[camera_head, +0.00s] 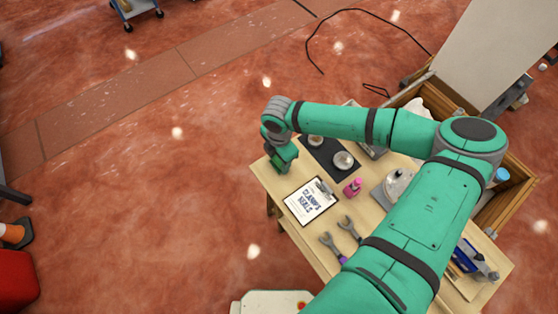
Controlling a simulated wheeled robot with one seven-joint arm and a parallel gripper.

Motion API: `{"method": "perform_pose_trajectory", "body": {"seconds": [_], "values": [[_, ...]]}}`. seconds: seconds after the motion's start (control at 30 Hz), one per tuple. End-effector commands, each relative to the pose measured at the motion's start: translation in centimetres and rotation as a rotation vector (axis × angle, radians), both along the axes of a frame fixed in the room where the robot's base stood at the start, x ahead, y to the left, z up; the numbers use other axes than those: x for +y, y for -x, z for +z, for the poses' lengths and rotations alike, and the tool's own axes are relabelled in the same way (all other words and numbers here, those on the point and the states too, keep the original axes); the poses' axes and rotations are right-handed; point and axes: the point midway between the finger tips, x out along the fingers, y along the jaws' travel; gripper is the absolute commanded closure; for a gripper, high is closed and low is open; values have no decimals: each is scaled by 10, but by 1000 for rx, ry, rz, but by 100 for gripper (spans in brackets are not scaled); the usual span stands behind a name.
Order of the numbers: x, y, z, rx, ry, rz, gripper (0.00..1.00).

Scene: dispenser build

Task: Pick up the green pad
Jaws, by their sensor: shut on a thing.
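My arm reaches across the wooden table (322,246) to its far left corner, with my wrist bent downward there. My gripper (284,165) is shut at the end of it, low over or at the table's left edge. A small dark green block shows right below the wrist; I take it to be the green pad (286,156), held in the jaws. The fingers are small and mostly hidden by the wrist, so the exact grip and any gap to the tabletop cannot be made out.
A clipboard (310,201) lies just below the gripper. A dark mat (322,155) with two round pale pieces is to its right. A pink item (352,187), two wrenches (340,236) and a domed metal piece (397,183) stand nearby. A wooden crate (515,190) borders the right.

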Motion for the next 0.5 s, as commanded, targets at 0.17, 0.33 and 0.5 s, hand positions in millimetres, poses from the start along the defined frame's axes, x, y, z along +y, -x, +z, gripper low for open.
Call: {"method": "perform_pose_trajectory", "body": {"seconds": [0.17, 0.33, 0.5], "values": [[0, 0, 7, 0, 0, 0, 80], [-1, 0, 27, -1, 0, 0, 80], [0, 23, 57, -2, -3, 3, 80]]}}
